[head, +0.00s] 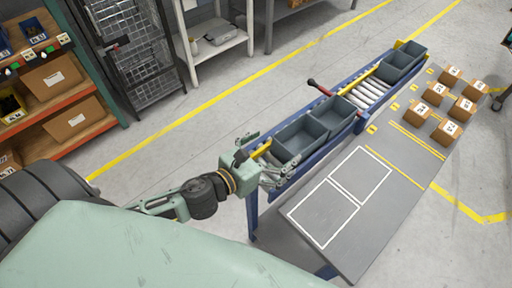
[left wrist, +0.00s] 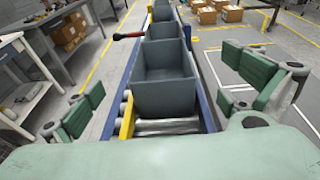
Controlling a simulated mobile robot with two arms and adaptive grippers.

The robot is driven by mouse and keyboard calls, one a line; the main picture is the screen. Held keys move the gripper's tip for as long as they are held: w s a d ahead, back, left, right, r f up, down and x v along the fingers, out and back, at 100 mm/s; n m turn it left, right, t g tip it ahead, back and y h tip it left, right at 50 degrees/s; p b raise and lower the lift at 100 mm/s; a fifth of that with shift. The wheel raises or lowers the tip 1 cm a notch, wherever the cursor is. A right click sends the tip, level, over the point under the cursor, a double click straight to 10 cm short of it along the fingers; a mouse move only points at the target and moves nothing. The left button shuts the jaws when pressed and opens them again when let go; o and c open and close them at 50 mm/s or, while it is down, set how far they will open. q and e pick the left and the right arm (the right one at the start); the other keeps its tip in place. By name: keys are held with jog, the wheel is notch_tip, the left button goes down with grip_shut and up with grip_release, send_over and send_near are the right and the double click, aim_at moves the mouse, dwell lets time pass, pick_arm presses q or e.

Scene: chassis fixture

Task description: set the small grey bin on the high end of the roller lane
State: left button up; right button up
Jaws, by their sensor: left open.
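The roller lane (head: 366,95) has a blue frame and grey rollers and runs from lower left to upper right in the head view. A grey open-topped bin (head: 299,138) stands upright on its near end; this bin also shows in the left wrist view (left wrist: 165,97), ahead and between the fingers. A second grey bin (head: 335,114) stands directly beyond it. My left gripper (head: 262,161) is open and empty at the lane's near end, its fingers spread wide and apart from the bin. Bare rollers (left wrist: 168,126) show in front of the bin. My right gripper is out of view.
Two more grey bins (head: 396,68) stand at the lane's far end. A grey table (head: 408,178) with several cardboard boxes (head: 434,93) adjoins the lane. Shelves (head: 54,80) stand at the left.

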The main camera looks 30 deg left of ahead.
pick_arm(q)
jog(key=v, duration=0.9)
jog(key=shift+s, duration=0.35)
